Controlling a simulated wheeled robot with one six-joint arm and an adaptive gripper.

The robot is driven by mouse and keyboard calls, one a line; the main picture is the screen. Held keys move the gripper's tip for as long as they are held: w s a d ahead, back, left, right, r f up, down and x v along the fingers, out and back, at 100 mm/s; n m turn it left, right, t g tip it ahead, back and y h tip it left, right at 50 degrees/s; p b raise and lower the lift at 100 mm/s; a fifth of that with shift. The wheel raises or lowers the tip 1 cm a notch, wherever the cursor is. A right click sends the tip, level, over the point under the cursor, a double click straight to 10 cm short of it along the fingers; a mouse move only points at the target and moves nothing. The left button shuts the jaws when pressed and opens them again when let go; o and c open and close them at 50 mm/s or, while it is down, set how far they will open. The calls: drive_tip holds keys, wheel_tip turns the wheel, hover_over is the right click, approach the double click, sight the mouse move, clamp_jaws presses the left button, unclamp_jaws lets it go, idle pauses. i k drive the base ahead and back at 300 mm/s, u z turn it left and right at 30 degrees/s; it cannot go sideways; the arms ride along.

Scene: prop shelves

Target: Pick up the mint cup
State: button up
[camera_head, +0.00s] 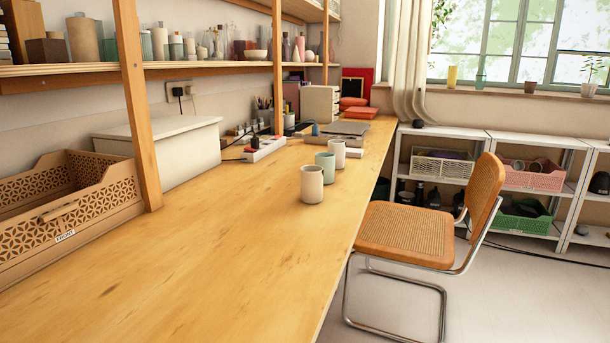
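The mint cup (325,166) stands upright on the wooden table, in the middle of a short row of cups. A pale cream cup (312,185) stands nearer to me and hides part of the view around it. A pale pinkish-white cup (337,152) stands behind the mint cup, to its right. My gripper is not in view.
The wooden table (190,250) is clear in front. A brown patterned crate (70,205) and a wooden post (138,110) stand at left. A white box (170,145) and a power strip (262,148) lie behind. A cane chair (410,232) stands at the table's right edge.

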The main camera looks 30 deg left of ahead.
sight(326, 160)
drive_tip(key=u, duration=1.45)
